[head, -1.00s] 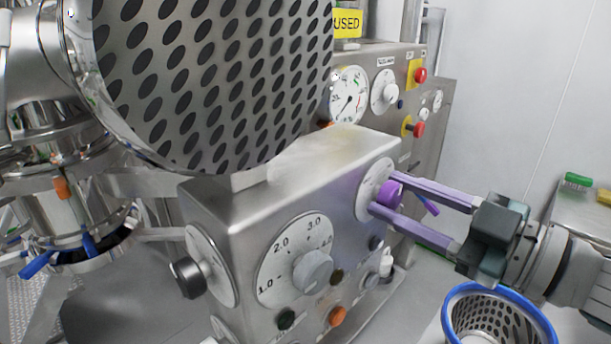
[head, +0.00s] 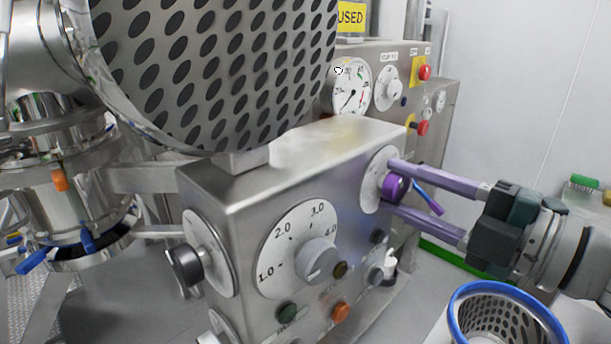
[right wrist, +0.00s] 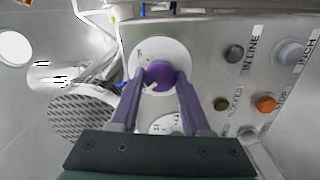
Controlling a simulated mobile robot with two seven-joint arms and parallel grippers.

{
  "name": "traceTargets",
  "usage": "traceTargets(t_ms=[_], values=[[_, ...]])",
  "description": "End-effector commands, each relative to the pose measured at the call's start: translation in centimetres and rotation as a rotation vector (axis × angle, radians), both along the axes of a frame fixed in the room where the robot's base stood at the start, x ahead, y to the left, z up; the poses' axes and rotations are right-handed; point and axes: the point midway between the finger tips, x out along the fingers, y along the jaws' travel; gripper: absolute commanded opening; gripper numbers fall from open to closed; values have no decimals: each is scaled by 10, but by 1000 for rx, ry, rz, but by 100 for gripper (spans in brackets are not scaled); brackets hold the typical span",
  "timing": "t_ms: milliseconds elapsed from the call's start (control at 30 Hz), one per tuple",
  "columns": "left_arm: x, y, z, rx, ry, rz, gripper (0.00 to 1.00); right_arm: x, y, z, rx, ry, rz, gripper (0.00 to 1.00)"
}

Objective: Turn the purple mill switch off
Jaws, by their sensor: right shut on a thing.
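The purple mill switch (head: 396,187) is a round knob on a pale disc (head: 374,172), on the front of the steel control box near its right end. In the right wrist view the purple knob (right wrist: 160,73) sits in the middle of its dial, with a pale pointer mark toward the lower left; the dial lettering is too small to read. My right gripper (head: 389,186) comes in from the right. Its two purple fingers are shut on the knob, one on either side. My left gripper is not in view.
The steel control box (head: 290,165) also carries a large numbered dial (head: 283,235), a black side knob (head: 186,268) and an orange button (head: 340,312). A perforated drum (head: 215,70) hangs above. A blue-rimmed basket (head: 462,300) stands below my right gripper.

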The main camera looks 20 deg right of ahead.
Motion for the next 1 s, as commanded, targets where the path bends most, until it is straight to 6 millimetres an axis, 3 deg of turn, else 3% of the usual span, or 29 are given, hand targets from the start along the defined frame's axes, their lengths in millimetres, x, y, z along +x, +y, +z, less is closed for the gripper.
traceTargets(t_ms=[333,867,900,1000], values=[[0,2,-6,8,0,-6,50,0,0,0,-130,-54,1,0],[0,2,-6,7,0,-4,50,0,0,0,-154,-64,0,0],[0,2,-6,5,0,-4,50,0,0,0,-154,-64,0,48],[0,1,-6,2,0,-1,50,0,0,0,-153,-63,0,59]])
